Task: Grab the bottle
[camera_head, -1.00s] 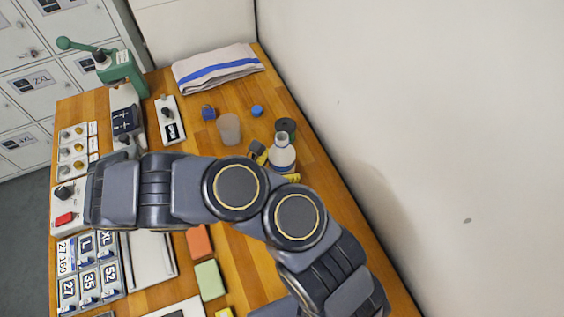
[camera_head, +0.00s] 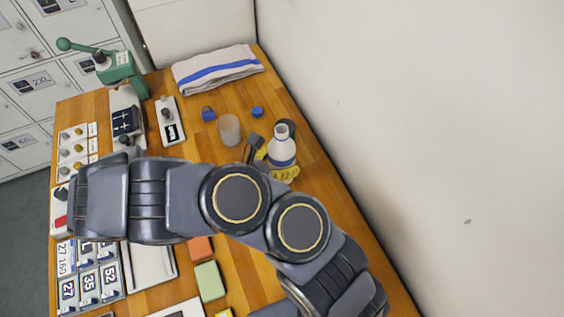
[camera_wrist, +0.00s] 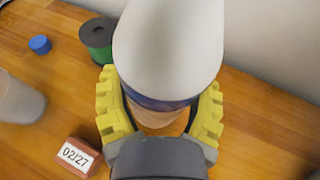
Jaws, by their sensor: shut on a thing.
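The bottle (camera_head: 281,148) is white with a blue band and stands upright, close to the right wall. It also fills the upper middle of the wrist view (camera_wrist: 170,45). My gripper (camera_head: 285,174) has yellow ridged fingers, partly hidden behind my arm in the head view. In the wrist view my gripper (camera_wrist: 160,115) has one finger on each side of the bottle, shut on it around its blue band. The bottle's lower end is mostly hidden by the gripper.
A translucent cup (camera_head: 229,130) stands left of the bottle. A dark green roll (camera_wrist: 97,36) is close behind it. A red block labelled 02/27 (camera_wrist: 77,157) lies near the left finger. A blue cap (camera_head: 257,112) and a folded towel (camera_head: 217,68) are farther back.

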